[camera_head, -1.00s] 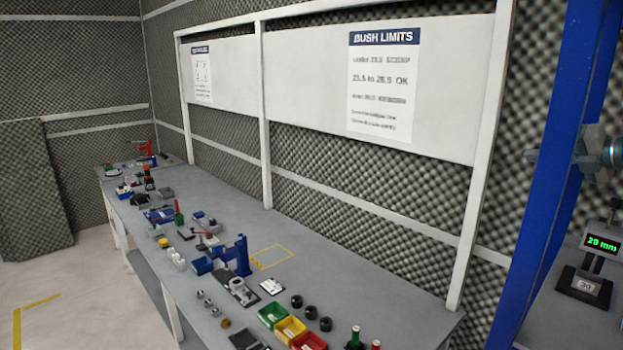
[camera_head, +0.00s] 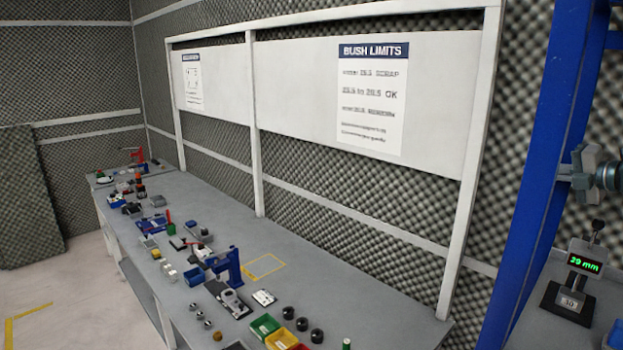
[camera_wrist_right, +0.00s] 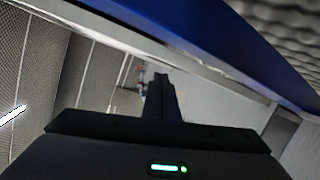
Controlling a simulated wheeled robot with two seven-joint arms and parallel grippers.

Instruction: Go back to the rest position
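My right gripper (camera_wrist_right: 161,98) shows in the right wrist view as a dark body with its fingers together in a narrow bar, and nothing is seen between them. A broad blue surface (camera_wrist_right: 225,45) runs diagonally across the top of that view. Neither gripper shows in the head view. My left gripper is out of sight.
A long grey bench (camera_head: 345,290) runs along the foam wall, carrying a blue press (camera_head: 228,267), green (camera_head: 264,325) and yellow (camera_head: 282,339) bins and several dark bushes. At right stand a blue post (camera_head: 545,150) and a gauge reading 29 mm (camera_head: 583,265). Floor at left is clear.

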